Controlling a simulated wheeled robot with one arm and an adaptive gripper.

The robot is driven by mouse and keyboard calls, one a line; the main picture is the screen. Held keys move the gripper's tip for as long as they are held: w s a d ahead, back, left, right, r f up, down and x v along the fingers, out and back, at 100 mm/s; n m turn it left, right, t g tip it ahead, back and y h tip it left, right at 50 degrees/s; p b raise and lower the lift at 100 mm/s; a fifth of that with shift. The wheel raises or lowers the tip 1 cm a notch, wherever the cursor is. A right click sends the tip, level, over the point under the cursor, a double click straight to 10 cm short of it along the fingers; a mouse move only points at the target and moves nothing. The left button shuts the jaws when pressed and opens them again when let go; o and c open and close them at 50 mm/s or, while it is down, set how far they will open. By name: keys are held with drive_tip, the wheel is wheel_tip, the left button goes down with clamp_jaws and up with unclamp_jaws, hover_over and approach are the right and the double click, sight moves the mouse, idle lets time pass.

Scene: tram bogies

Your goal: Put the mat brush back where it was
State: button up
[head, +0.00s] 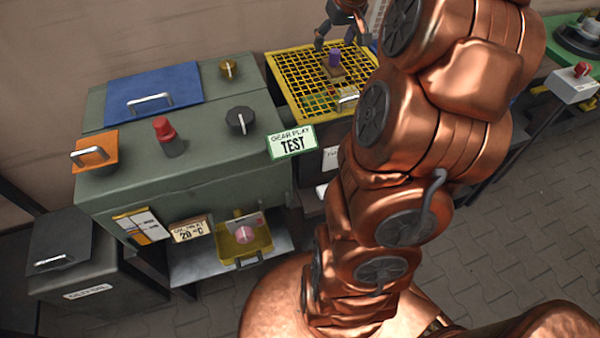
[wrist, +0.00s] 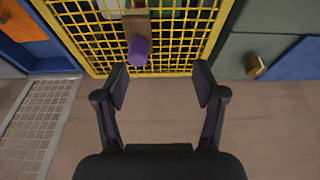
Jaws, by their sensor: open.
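The mat brush, with a purple knob handle and a wooden block, stands on the yellow grid (head: 290,85) in the head view; its handle (head: 335,58) points up. In the wrist view the brush (wrist: 138,50) is at the upper middle, over the yellow mesh (wrist: 185,50). My gripper (head: 338,40) is above the far edge of the grid. In the wrist view my gripper (wrist: 160,78) is open and empty, and the brush handle lies beyond its fingertips, a little left of centre. I cannot tell whether they touch.
A grey-green cabinet with a blue lid (head: 155,95), a red knob (head: 165,135) and an orange panel (head: 95,150) stands left of the grid. A yellow tray (head: 240,240) sits below on a shelf. My arm hides the area right of the grid.

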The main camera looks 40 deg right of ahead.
drive_tip(key=s+a+f, duration=0.1)
drive_tip(key=s+a, duration=0.1)
drive_tip(key=a, duration=0.5)
drive_tip(key=s+a+n+g+y, duration=0.1)
drive_tip(key=s+a, duration=0.2)
drive_tip(key=a, duration=0.5)
drive_tip(key=s+a+f+n+g, duration=0.1)
drive_tip(key=s+a, duration=0.1)
drive_tip(key=a, duration=0.5)
drive_tip(key=shift+s+a+f, duration=0.3)
drive_tip(key=shift+s+f, duration=0.05)
drive_tip(key=shift+s, duration=0.05)
drive_tip(key=s+a+f+g, duration=0.1)
drive_tip(key=s+a, duration=0.2)
drive_tip(key=s, duration=0.3)
drive_tip(key=s+a+f+n+g, duration=0.1)
drive_tip(key=s+a+f, duration=0.1)
drive_tip(key=s, duration=0.4)
drive_tip(key=s+a+f+g, duration=0.1)
drive_tip(key=s+a+f, duration=0.1)
drive_tip(key=s+a, duration=0.3)
drive_tip(key=shift+s+f+g, duration=0.15)
drive_tip(key=shift+s+g, duration=0.25)
drive_tip(key=shift+s, duration=0.45)
drive_tip(key=shift+r+p, duration=0.6)
